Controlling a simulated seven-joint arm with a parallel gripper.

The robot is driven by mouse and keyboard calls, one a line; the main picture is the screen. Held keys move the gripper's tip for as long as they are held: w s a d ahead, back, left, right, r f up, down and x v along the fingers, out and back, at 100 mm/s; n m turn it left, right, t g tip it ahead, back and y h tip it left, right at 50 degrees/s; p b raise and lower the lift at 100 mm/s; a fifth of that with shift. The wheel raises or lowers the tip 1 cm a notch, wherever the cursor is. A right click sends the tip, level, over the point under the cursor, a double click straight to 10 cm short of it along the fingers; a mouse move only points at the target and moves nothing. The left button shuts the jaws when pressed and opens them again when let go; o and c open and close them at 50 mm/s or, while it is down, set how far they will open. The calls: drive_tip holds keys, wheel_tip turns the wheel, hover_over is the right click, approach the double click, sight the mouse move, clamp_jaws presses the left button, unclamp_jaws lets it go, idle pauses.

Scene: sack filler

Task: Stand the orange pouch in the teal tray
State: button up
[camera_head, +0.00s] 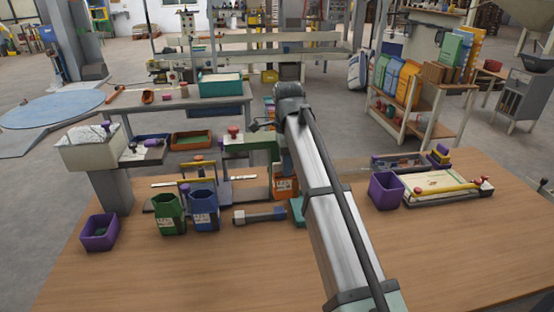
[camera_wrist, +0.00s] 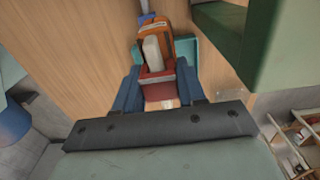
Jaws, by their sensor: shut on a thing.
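The orange pouch (camera_head: 285,187) is upright near the middle of the table, beside my arm. In the wrist view the orange pouch (camera_wrist: 158,90) sits between the two blue fingers of my gripper (camera_wrist: 159,82), which is shut on it. A pale piece shows at its opening. The teal tray (camera_head: 298,213) is just below the pouch in the head view, mostly hidden by my arm. In the wrist view the teal tray (camera_wrist: 188,50) shows behind and beside the pouch. I cannot tell whether the pouch touches the tray floor. My gripper is hidden in the head view.
A green pouch (camera_head: 169,215) and a blue pouch (camera_head: 204,209) stand left of a dark cylinder tool (camera_head: 259,215). A purple bin (camera_head: 385,190) and a clipboard-like tray (camera_head: 447,187) lie right. Another purple bin (camera_head: 99,232) is far left. The front table is clear.

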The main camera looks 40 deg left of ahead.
drive_tip(key=w+d+f, duration=0.3)
drive_tip(key=d+f, duration=0.3)
drive_tip(key=d, duration=0.1)
drive_tip(key=shift+w+d+f, duration=0.3)
idle(0.7)
drive_tip(key=o, duration=1.2)
drive_tip(key=shift+c, duration=0.2)
drive_tip(key=shift+r, duration=0.1)
wheel_tip(320, 180, up, 14)
drive_tip(key=shift+f, duration=0.2)
